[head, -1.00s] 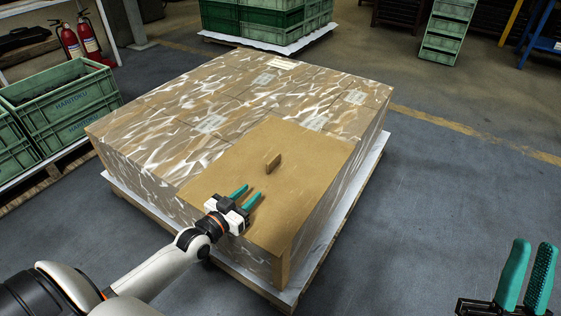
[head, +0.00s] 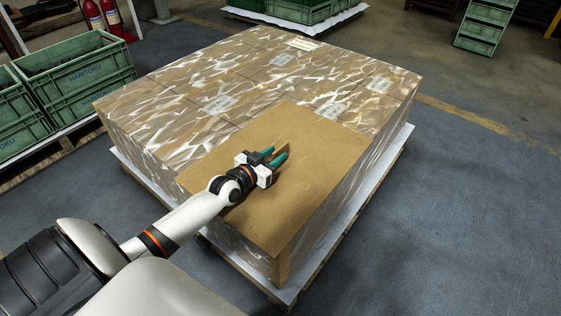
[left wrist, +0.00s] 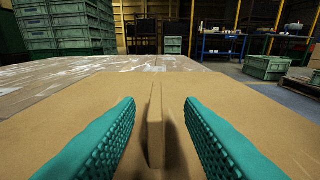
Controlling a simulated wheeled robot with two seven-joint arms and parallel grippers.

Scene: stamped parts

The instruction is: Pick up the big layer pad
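The big layer pad (head: 300,200) is a flat brown cardboard sheet on the near right part of a wrapped stack of cartons. It also fills the lower part of the left wrist view (left wrist: 240,105). A small upright tab (left wrist: 156,115) stands up from the pad. My left gripper (head: 278,155) is over the pad with its teal fingers spread. In the left wrist view the tab stands between the two fingers (left wrist: 160,125), with a gap on each side. In the head view the fingers partly hide the tab. My right gripper is out of view.
The wrapped carton stack (head: 190,105) sits on a pallet with a white sheet (head: 385,165). Green crates (head: 75,85) stand at the left, with more green crates (head: 290,8) behind. The floor (head: 450,210) at the right is clear.

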